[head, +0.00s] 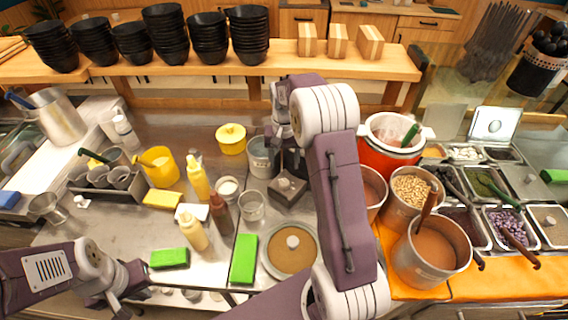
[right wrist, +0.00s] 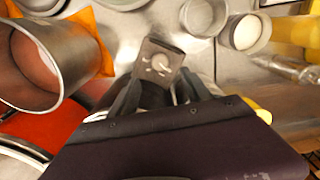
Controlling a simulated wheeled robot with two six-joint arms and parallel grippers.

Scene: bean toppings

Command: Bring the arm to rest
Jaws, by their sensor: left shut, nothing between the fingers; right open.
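My right arm rises through the middle of the head view and bends over the counter. Its gripper (head: 291,162) hangs behind the forearm, partly hidden, above a square grey block with a round knob (head: 288,190). In the right wrist view the fingers of my right gripper (right wrist: 162,88) are spread and empty. The block (right wrist: 158,64) shows just beyond the fingertips; I cannot tell whether they touch it. My left gripper (head: 142,284) is low at the left, shut and empty, near the counter's front edge.
A red pot (head: 390,150) and a steel pot of brown sauce (head: 431,252) stand right of my right arm. A steel container (head: 263,158), sauce bottles (head: 198,178) and a round brown-topped dish (head: 291,262) stand left of it. Green blocks (head: 243,258) lie near the front.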

